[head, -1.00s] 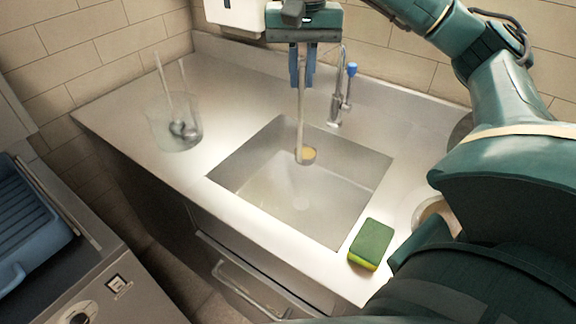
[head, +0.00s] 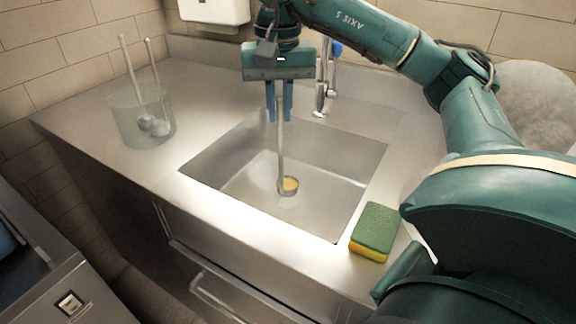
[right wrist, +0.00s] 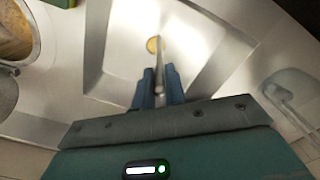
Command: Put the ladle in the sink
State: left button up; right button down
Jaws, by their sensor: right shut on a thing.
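My right gripper (head: 279,104) is shut on the handle of a ladle (head: 281,150) above the sink (head: 325,205). The ladle hangs upright with its bowl down, and the bowl holds something yellowish. The bowl is over the sink basin, low in it; I cannot tell whether it touches the bottom. In the right wrist view, the blue fingers (right wrist: 158,92) hold the handle, and the ladle's yellowish bowl (right wrist: 153,45) shows beyond them over the basin (right wrist: 185,30). My left gripper is not in view.
A clear container (head: 142,118) with utensils stands on the counter left of the sink. A green and yellow sponge (head: 375,230) lies at the front right edge of the sink. The faucet (head: 325,85) stands behind the basin, close to the gripper. A pot (right wrist: 14,40) shows in the right wrist view.

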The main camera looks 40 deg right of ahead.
notch_tip(320, 180, down, 10)
jog(key=shift+f, duration=0.1)
dwell(0.4)
jog(key=shift+f+b, duration=0.15)
jog(key=shift+b, duration=0.2)
jog(key=c, duration=1.5)
grip_release()
jog(key=shift+o, duration=0.2)
notch_tip(320, 180, up, 12)
jog(key=shift+r+p, duration=0.15)
jog(key=shift+p, duration=0.65)
